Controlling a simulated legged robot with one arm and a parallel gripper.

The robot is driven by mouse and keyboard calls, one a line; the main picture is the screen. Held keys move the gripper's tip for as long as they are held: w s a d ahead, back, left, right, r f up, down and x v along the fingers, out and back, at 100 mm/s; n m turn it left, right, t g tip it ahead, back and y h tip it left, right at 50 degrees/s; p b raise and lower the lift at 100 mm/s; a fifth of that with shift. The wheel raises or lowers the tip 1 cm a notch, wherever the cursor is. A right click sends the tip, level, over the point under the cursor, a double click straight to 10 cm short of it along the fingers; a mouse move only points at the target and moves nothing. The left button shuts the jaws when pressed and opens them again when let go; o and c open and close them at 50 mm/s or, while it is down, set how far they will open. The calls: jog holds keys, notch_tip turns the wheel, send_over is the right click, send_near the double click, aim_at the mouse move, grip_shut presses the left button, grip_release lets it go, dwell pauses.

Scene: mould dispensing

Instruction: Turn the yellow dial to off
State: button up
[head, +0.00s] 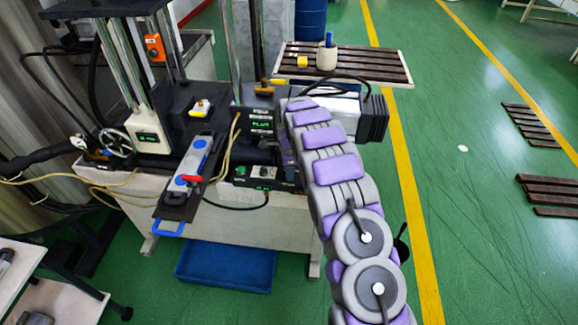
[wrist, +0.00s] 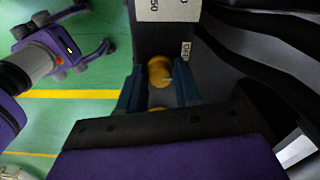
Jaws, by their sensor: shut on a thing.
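The yellow dial (wrist: 160,70) is round and sits between the fingers of my gripper (wrist: 158,84) in the wrist view. The dark blue-grey fingers are closed on it from both sides. A white label (wrist: 186,51) that seems to read OFF is on the dark panel to the right of the dial. A larger label (wrist: 168,10) with "50" on it is above. In the head view my arm and the camera angle hide the dial and the fingertips. The dial's pointer direction cannot be told.
A dark control box (head: 260,123) with green displays stands left of my arm. A slatted table (head: 375,66) holds a cup and a yellow block behind. Green floor (head: 485,240) is open at right.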

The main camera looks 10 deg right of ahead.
jog(key=n+p, duration=0.1)
jog(key=n, duration=0.2)
jog(key=shift+r+n+p, duration=0.15)
jog(key=shift+n+p, duration=0.15)
jog(key=shift+p, duration=0.1)
jog(key=shift+w+n+p, duration=0.1)
jog(key=shift+n+p, duration=0.5)
jog(key=shift+n, duration=0.9)
jog(key=o, duration=1)
jog(key=shift+o, duration=0.2)
notch_tip(320, 180, up, 17)
jog(key=p, duration=0.1)
jog(key=shift+p, duration=0.35)
